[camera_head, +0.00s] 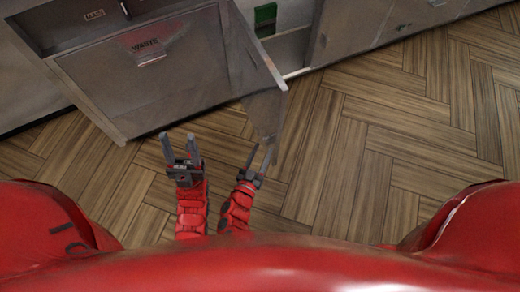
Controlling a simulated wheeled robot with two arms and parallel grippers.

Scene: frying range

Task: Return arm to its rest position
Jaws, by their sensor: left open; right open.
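My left gripper (178,138) is at the lower left of the head view. Its two grey fingers point up the picture, spread apart, with nothing between them. My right gripper (260,152) is to the right of it, close to the lower corner of an open cabinet door (265,105). Its fingers are apart. One fingertip overlaps the door's edge in the picture, and I cannot tell whether they touch.
A grey cabinet front marked "WASTE" (150,90) stands at the upper left. The open door juts toward me, with a green item (265,20) behind it in the opening. More cabinet fronts (370,20) run along the top. The wooden floor (400,120) on the right is clear.

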